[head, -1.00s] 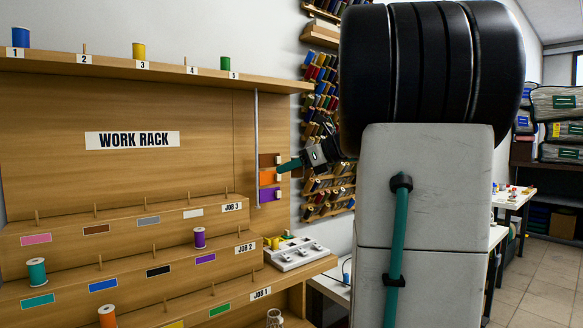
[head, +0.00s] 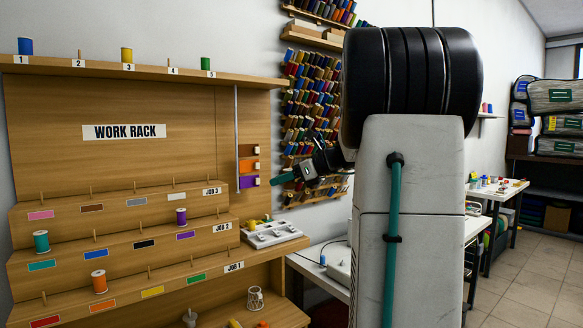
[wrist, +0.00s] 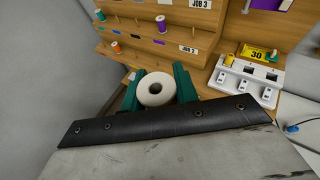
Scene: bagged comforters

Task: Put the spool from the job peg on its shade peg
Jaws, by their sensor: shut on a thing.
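My gripper (wrist: 156,93) has teal fingers and is shut on a white spool (wrist: 154,99), seen end-on with its round hole in the wrist view. In the head view a teal finger (head: 285,178) shows in front of the wall thread rack (head: 312,100), and the spool cannot be made out there. The work rack (head: 60,165) has stepped rows of pegs with colour swatches, labelled JOB 1, JOB 2 and JOB 3. The white swatch (head: 176,197) is in the JOB 3 row, with a bare peg behind it. The wall rack holds many coloured spools.
A teal spool (head: 41,241) and a purple spool (head: 181,216) stand in the JOB 2 row; an orange spool (head: 99,281) stands in JOB 1. A white tray (head: 272,235) sits at the rack's right end. Open floor (head: 525,275) lies at the right.

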